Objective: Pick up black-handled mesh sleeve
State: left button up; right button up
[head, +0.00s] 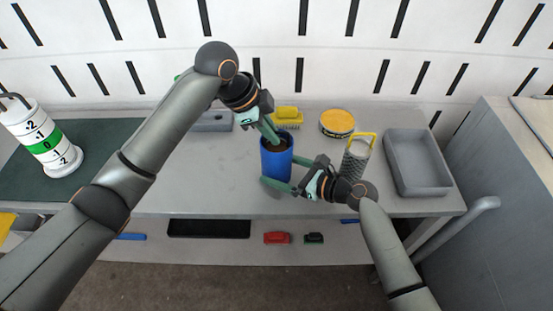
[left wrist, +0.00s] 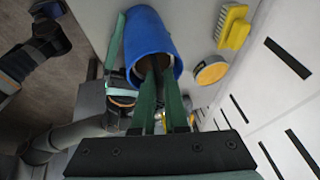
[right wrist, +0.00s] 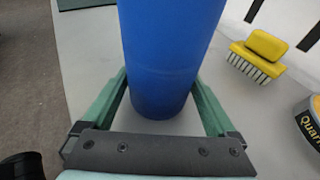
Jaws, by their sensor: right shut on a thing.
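A blue cylinder (head: 276,162) with an open top and brownish inside stands upright on the grey table. My right gripper (head: 280,173) is shut on its lower side, one finger on each side in the right wrist view (right wrist: 165,115). My left gripper (head: 271,135) points down into the cylinder's mouth. In the left wrist view its green fingers (left wrist: 158,75) run close together into the opening, their tips hidden. I cannot tell whether they hold anything. No black-handled mesh sleeve is clearly visible. A mesh sleeve with a yellow handle (head: 355,160) stands to the right.
A yellow brush (head: 287,115) and a round yellow-lidded tin (head: 337,123) stand behind the cylinder. A grey tray (head: 417,188) is at the right, and a white numbered cylinder (head: 42,142) stands on a green mat (head: 95,160) at the left. The table's left-centre is clear.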

pick_arm(q)
grip_shut()
jog(key=shift+r, duration=0.15)
dwell(0.9)
notch_tip(320, 180, up, 18)
dwell(0.3)
pick_arm(e)
jog(key=o, duration=1.2)
jog(key=shift+d, duration=0.15)
